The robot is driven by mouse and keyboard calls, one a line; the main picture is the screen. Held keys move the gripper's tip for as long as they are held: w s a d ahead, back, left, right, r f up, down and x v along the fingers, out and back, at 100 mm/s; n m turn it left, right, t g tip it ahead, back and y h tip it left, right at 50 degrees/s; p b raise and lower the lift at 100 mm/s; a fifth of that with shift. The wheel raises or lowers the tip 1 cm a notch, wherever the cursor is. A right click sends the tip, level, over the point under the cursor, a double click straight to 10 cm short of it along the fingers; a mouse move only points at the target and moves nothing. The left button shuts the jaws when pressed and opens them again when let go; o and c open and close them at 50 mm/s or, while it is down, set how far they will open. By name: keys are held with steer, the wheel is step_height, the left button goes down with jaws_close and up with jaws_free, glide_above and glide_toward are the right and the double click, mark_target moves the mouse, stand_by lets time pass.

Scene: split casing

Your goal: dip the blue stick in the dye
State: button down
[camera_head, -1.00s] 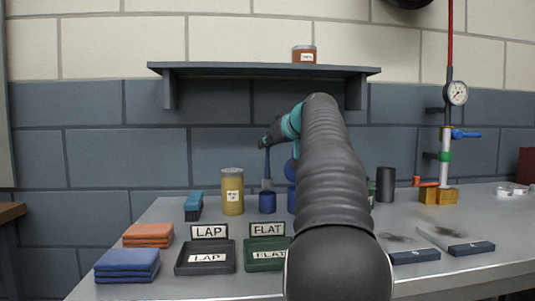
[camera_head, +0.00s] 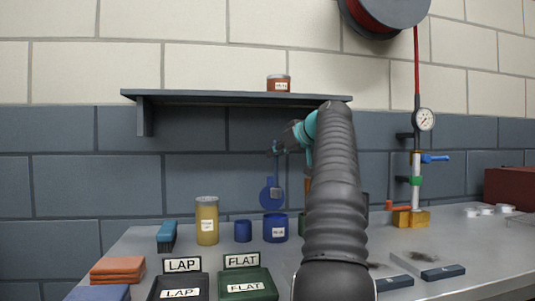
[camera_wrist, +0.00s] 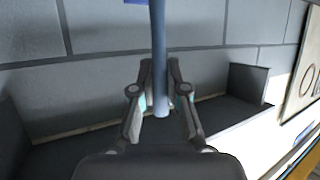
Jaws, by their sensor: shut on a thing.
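My gripper (camera_head: 275,151) is shut on the blue stick, high above the bench. In the wrist view the grey-blue stick (camera_wrist: 158,45) stands between the two fingers (camera_wrist: 160,98).
A small blue cup (camera_head: 243,231) and a yellow labelled jar (camera_head: 207,222) stand left of the pot. A blue brush (camera_head: 166,236), LAP tray (camera_head: 180,284) and FLAT tray (camera_head: 248,279) are nearby. A shelf (camera_head: 235,97) overhangs the bench. My arm hides part of the right side.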

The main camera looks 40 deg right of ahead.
mark_target(276, 188)
steer(key=shift+a+f, duration=0.1)
steer(key=shift+f, duration=1.35)
steer(key=shift+f+b, duration=0.8)
steer(key=shift+f, duration=0.55)
steer(key=shift+f+b, duration=0.5)
steer(key=shift+f, duration=0.15)
step_height(276, 188, up, 3)
steer(key=p, duration=0.2)
steer(key=shift+f+p, duration=0.1)
steer(key=shift+p, duration=0.2)
steer(key=shift+r, duration=2.2)
